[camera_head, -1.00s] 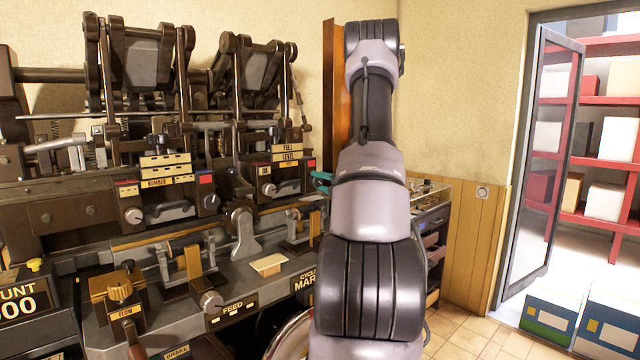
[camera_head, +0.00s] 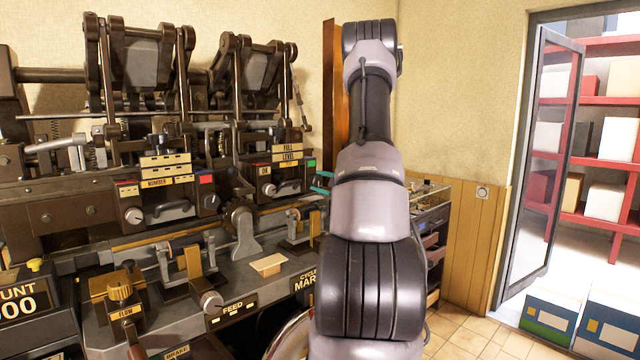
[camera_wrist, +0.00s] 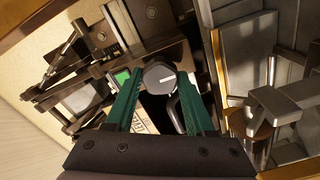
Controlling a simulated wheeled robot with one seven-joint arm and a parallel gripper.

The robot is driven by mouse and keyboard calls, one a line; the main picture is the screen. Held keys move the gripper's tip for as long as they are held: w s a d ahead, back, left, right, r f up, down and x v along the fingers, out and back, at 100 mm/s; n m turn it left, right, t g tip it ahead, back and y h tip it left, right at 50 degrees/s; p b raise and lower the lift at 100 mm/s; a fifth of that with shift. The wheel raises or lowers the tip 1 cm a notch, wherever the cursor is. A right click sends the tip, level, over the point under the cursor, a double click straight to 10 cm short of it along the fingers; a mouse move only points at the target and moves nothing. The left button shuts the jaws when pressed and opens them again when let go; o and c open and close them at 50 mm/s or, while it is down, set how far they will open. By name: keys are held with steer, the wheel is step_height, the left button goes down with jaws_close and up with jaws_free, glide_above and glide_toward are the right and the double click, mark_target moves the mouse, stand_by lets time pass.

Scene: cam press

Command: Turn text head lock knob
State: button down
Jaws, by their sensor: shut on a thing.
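The lock knob (camera_wrist: 160,78) is a round dark grey knob with a white pointer line, in the upper middle of the wrist view. My gripper (camera_wrist: 158,84) has its two green fingers on either side of the knob and is shut on it. A green indicator (camera_wrist: 122,77) shows beside the left finger. In the head view that indicator (camera_head: 311,163) is lit green on the right head's panel. My gripper (camera_head: 321,182) shows there only as a bit of teal beside the panel. My arm hides the rest of it, and I cannot make out the gripped knob there.
The left head's panel has a red indicator (camera_head: 205,178) and its own knob (camera_head: 211,201). Another knob (camera_head: 268,189) is on the right head's panel. Open floor (camera_head: 470,335) lies at right.

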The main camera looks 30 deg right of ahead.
steer(key=shift+m, duration=0.5)
steer(key=shift+c, duration=1.3)
jaws_free()
steer(key=shift+s, duration=0.1)
steer(key=s+d, duration=0.1)
steer(key=s, duration=0.9)
steer(key=shift+s+d, duration=0.25)
